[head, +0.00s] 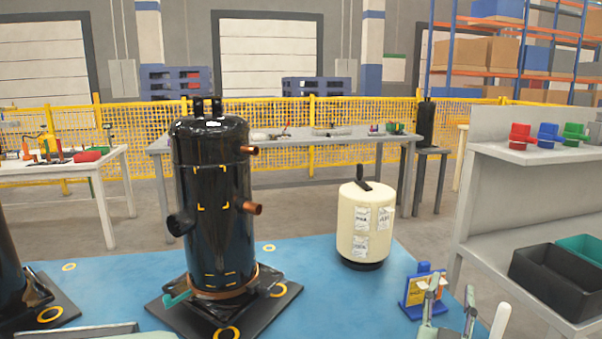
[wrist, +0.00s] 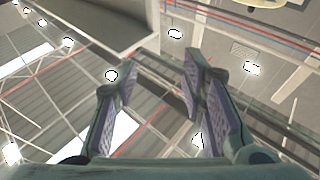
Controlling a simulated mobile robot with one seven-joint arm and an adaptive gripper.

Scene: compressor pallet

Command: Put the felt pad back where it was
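I cannot make out a felt pad for certain in either view. My gripper (head: 450,298) shows at the bottom right of the head view, with its fingertips pointing up and apart. In the wrist view my gripper (wrist: 152,95) is open, with nothing between its fingers and the ceiling behind them. A tall black compressor (head: 213,190) stands upright on a black base plate (head: 172,311), on the blue surface (head: 320,290). A green piece (head: 176,298) sticks out at its foot. A cream cylinder (head: 352,222) with paper labels stands to the right.
A blue and yellow stand (head: 421,292) is close behind my gripper. Part of another black compressor (head: 12,270) stands at the left edge. Yellow fencing (head: 340,112) runs behind.

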